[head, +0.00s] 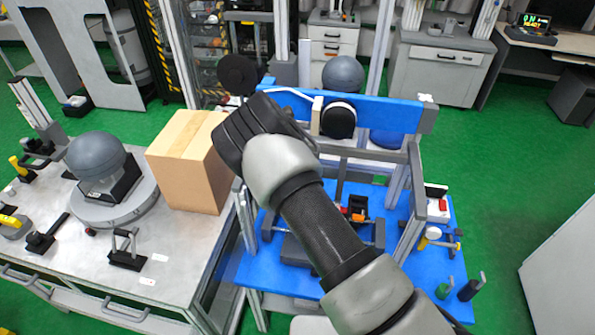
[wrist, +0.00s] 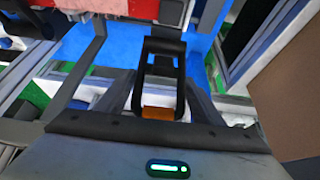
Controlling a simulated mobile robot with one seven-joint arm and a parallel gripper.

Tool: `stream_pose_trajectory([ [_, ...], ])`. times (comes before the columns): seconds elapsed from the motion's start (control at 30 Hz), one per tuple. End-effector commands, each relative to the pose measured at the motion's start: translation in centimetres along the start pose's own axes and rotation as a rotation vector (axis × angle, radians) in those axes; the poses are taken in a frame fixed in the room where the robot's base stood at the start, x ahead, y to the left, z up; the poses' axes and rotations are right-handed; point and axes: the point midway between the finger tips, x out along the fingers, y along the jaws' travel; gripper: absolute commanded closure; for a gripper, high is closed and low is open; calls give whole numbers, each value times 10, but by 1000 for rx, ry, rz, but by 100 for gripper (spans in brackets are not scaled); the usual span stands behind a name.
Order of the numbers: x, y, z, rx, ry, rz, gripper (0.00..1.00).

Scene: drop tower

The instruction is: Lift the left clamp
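In the wrist view, a black loop-shaped clamp handle (wrist: 163,47) with an orange part (wrist: 158,113) stands directly in front of my gripper (wrist: 160,98). I take it for the left clamp. Dark finger shapes show to the left and right of it, apart from each other; I cannot tell whether they touch it. In the head view my dark wrist (head: 250,132) and arm cover this part of the drop tower, so the fingers and the left clamp are hidden there. A black and orange clamp-like part (head: 357,211) shows just right of my forearm.
The tower's blue crossbeam (head: 385,112) and grey frame post (head: 411,205) stand close around my arm. A cardboard box (head: 190,165) is at the left on the grey table (head: 190,265).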

Motion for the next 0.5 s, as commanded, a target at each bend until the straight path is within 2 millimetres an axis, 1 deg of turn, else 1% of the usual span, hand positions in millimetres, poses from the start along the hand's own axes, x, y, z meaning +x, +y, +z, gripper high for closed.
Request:
stream_pose_trajectory([
  [0.17, -3, 0, -3, 1, 5, -1, 39],
  [0.27, -9, 0, -5, 1, 8, -2, 39],
  [0.37, -23, -2, -5, 2, 9, -3, 39],
  [0.47, -45, -2, -5, 3, 9, -4, 39],
  [0.5, -55, -2, -5, 2, 9, -5, 39],
])
